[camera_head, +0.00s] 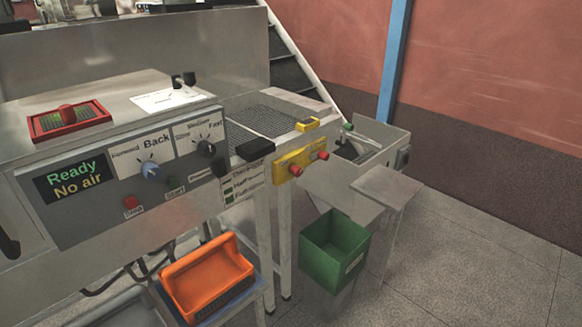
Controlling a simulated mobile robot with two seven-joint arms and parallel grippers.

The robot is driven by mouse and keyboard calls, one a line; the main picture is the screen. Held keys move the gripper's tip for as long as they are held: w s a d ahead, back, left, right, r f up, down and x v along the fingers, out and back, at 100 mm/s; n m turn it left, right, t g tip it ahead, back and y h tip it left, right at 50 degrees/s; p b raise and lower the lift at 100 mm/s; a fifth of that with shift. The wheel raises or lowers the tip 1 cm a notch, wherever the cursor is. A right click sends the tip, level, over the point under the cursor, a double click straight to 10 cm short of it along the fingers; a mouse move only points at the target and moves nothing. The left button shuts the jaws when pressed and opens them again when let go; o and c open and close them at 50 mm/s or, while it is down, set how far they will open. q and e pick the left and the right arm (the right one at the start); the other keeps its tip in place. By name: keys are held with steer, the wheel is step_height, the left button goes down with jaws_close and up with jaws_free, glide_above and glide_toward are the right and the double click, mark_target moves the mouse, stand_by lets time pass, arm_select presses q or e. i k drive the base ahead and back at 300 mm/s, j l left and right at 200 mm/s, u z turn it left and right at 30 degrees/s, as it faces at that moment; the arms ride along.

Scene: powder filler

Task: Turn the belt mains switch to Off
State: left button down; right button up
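No switch carries a readable belt mains label, so I cannot tell which control it is. A yellow box (293,166) with two red knobs sits on the machine's front right; its small lettering is unreadable. A black lever (184,79) stands by a white plate (165,99) on top of the machine. Neither gripper is in view.
The display (75,182) reads "Ready" and "No air". A red-framed tray (69,120) lies on top. An orange bin (207,278) and green bin (335,248) stand below in front. A side hopper unit (378,140) is at right. Floor (480,270) at right is clear.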

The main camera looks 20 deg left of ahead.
mark_target(296, 170)
steer(key=u, duration=0.8)
steer(key=i+l+u, duration=0.1)
steer(key=u, duration=0.35)
steer(key=l+u, duration=0.6)
steer(key=u, duration=0.3)
steer(key=l+u, duration=0.25)
steer(key=l, duration=0.3)
steer(key=l+u, duration=0.25)
steer(key=l, duration=0.3)
steer(key=k, duration=0.05)
